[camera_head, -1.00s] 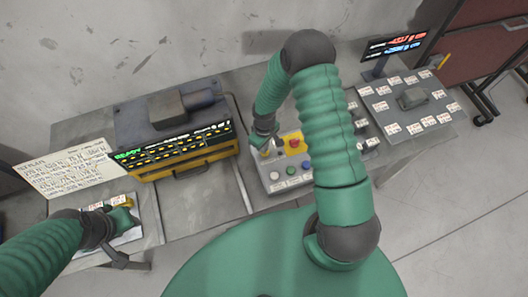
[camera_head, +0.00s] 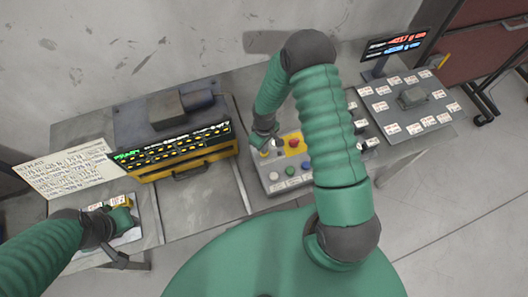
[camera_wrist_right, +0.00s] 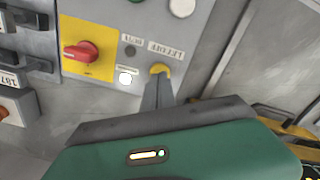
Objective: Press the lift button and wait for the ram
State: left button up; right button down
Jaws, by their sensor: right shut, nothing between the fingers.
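The grey control box (camera_head: 285,165) stands on the bench. It carries a red knob on a yellow plate (camera_head: 294,143) and several round buttons, including white, blue and green ones. My right gripper (camera_head: 264,147) is shut and points down at the box's back-left corner. In the right wrist view, its fingertips (camera_wrist_right: 160,82) are at a yellow button (camera_wrist_right: 160,69), partly covering it; whether they touch is unclear. A lit white lamp (camera_wrist_right: 126,78) is beside it.
A yellow-and-black machine with a lit display (camera_head: 175,148) stands left of the box. A text sheet (camera_head: 68,168) leans further left. A labelled grey panel (camera_head: 405,105) and a red-and-blue readout (camera_head: 395,46) are at the right. My right arm hides part of the bench.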

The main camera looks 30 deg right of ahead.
aim_at(262, 156)
jog(key=shift+d, duration=0.1)
jog(key=shift+f+b, duration=0.45)
jog(key=shift+f, duration=0.15)
dwell(0.4)
notch_tip(262, 156, up, 8)
jog(key=p, duration=0.6)
jog(key=shift+p, duration=0.3)
jog(key=s+a+r+m+t+b, duration=0.2)
jog(key=s+a+r+b, duration=0.5)
jog(key=b, duration=0.5)
notch_tip(262, 156, up, 3)
jog(key=shift+s+a+f+m+t, duration=0.25)
jog(key=shift+s+m, duration=0.45)
jog(key=shift+s, duration=0.45)
